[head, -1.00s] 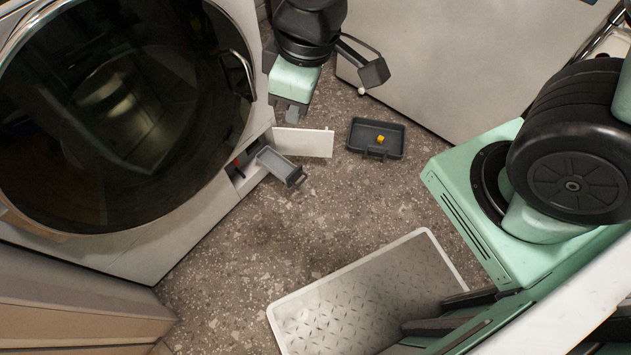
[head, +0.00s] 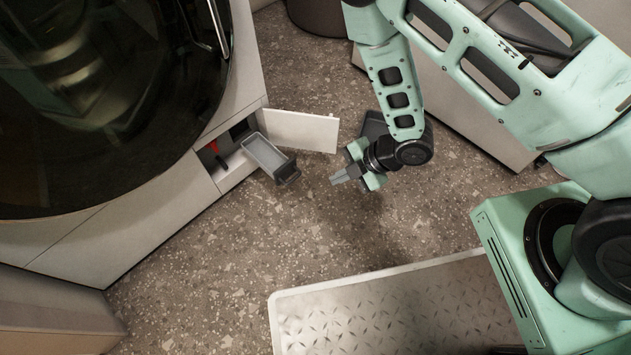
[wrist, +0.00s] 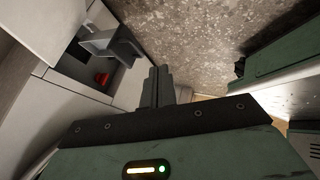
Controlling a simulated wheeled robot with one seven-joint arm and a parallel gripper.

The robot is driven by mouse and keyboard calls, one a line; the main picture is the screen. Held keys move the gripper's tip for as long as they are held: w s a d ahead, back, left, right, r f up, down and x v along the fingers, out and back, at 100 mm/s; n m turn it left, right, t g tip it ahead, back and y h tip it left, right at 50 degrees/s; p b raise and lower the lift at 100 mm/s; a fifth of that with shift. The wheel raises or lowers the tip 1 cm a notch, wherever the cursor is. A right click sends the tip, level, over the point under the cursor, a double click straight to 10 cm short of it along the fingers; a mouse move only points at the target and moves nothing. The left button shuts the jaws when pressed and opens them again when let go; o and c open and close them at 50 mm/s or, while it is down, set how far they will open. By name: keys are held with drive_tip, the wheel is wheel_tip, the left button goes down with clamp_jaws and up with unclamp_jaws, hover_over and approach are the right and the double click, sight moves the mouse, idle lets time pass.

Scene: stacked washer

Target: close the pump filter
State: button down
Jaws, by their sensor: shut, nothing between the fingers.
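At the foot of the washer, a white flap (head: 300,130) stands open. Beside it, a small grey drawer (head: 263,152) sticks out of the dark opening, with its dark handle (head: 287,172) at the outer end. A red part (head: 213,147) shows inside the opening, left of the drawer. My gripper (head: 336,180) is shut and empty, low over the floor, right of the drawer handle and not touching it. In the wrist view my closed fingers (wrist: 158,76) point toward the floor beside the drawer (wrist: 112,42). The red part (wrist: 102,77) shows in the recess there.
The washer's round glass door (head: 90,100) is above left. A dark grey tray (head: 374,124) lies behind my arm, mostly hidden. A metal-patterned tray with a light rim (head: 380,267) lies in front. Speckled floor (head: 215,260) is clear between them.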

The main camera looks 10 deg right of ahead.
sight(275, 162)
drive_tip(key=w+a+f+b, duration=0.4)
drive_tip(key=a+f+b, duration=0.3)
drive_tip(key=a, duration=0.1)
drive_tip(key=shift+w+f, duration=0.25)
drive_tip(key=shift+w, duration=0.1)
drive_tip(key=shift+a, duration=0.1)
drive_tip(key=w+a, duration=0.2)
drive_tip(key=w, duration=0.1)
drive_tip(key=w+a+p, duration=0.1)
drive_tip(key=w+a, duration=0.1)
drive_tip(key=w, duration=0.2)
drive_tip(key=w+a+p, duration=0.1)
drive_tip(key=w+a, duration=0.2)
drive_tip(key=shift+w, duration=0.15)
